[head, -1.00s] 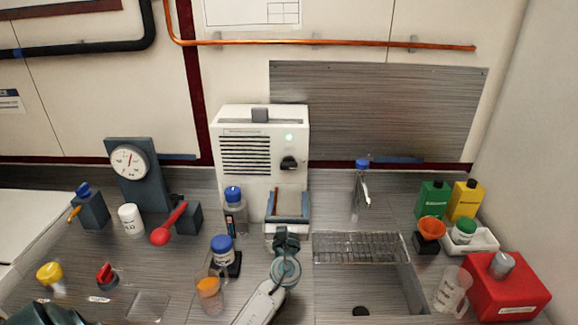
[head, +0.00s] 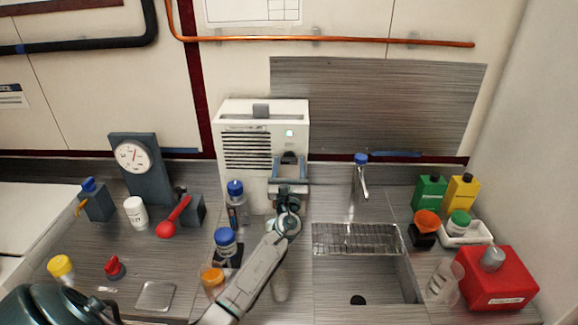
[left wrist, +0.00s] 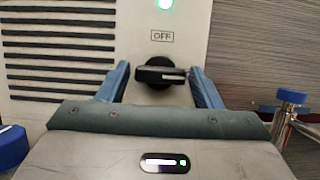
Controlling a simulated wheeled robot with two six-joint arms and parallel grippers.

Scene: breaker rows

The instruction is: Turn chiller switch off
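The chiller is a white box (head: 235,112) with black vent slots, standing against the back wall. Its switch is a black rotary knob (left wrist: 160,74) with its handle lying level and a white mark toward its right end. An OFF label (left wrist: 162,36) sits above the knob, and a green light (left wrist: 165,4) glows above that. My left gripper (head: 290,160) is in front of the chiller, and its blue fingers are open (left wrist: 160,68), one on each side of the knob. Gaps show between knob and fingers. My right gripper is not in view.
A blue-capped bottle (head: 237,205) and a blue-lidded jar (head: 226,240) stand left of my left arm. A tap (head: 362,178) and a sink with a wire rack (head: 355,239) are to the right. A gauge (head: 132,156) stands further left.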

